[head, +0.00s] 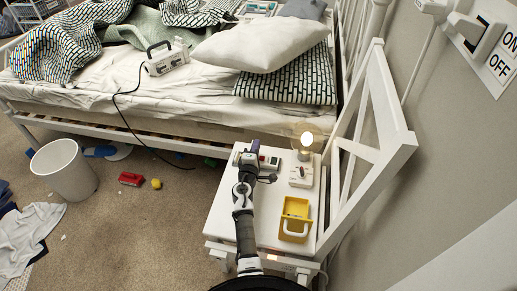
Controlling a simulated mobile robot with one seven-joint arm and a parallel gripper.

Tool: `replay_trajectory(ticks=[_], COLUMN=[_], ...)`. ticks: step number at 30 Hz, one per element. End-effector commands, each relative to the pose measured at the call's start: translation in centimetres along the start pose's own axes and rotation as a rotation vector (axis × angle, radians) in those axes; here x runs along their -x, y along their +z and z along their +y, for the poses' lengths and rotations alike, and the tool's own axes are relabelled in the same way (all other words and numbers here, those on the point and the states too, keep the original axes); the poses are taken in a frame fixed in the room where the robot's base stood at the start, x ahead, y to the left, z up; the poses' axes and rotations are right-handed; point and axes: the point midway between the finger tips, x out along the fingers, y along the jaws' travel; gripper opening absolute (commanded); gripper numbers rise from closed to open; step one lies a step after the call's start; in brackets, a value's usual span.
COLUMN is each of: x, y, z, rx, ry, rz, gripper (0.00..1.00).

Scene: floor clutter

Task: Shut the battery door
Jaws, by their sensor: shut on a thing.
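A small pale device with red and dark parts (272,162) lies at the far left of the white bedside table (225,220). My gripper (256,157) is at this device and shut on part of it. The gripper hides much of the device, and its fingertips are too small to see clearly. I cannot make out a battery door or how far it stands open.
On the table, a lit bulb (306,141) stands behind a white switch box (300,176), right of my gripper. A yellow box with a white handle (296,207) is nearer. The bed (180,95) lies behind; a white bed-end frame (370,150) borders the right.

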Motion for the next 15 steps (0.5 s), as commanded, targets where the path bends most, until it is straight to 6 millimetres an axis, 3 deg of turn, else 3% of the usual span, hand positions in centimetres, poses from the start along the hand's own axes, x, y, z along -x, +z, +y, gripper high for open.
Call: replay_trajectory(ticks=[15], x=[0.0], y=[-2.9], z=[0.2], rx=[0.486], ry=[0.0], rz=[0.001], gripper=[0.0])
